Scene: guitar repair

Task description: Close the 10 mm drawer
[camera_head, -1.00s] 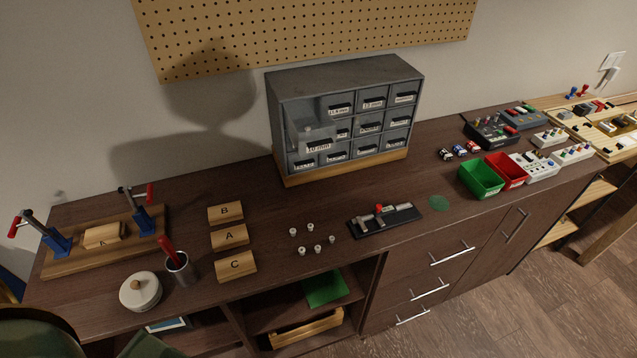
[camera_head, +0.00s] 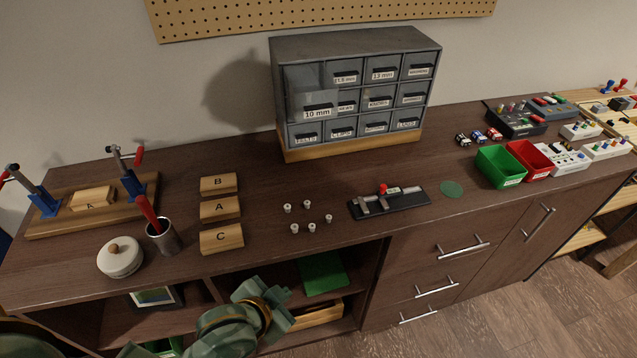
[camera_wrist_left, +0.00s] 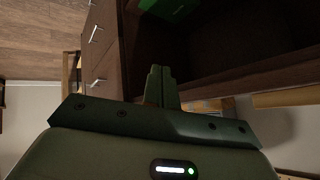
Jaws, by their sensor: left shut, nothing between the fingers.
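The 10 mm drawer (camera_head: 318,103) is a clear drawer with a "10 mm" label in the left column of the grey drawer cabinet (camera_head: 350,44). It sticks out past the other drawer fronts, so it is pulled open. My left gripper (camera_head: 280,306) is low at the bottom of the head view, in front of the open shelf and well apart from the drawer. In the left wrist view its fingers (camera_wrist_left: 160,82) are shut together with nothing between them. The drawer does not show in that view. My right gripper is not in view.
The cabinet stands on a wooden base on the dark worktop (camera_head: 270,180). In front lie several small white knobs (camera_head: 311,228), a black fixture (camera_head: 390,202) and lettered wooden blocks (camera_head: 220,210). Green (camera_head: 500,168) and red bins stand right. The worktop directly before the cabinet is clear.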

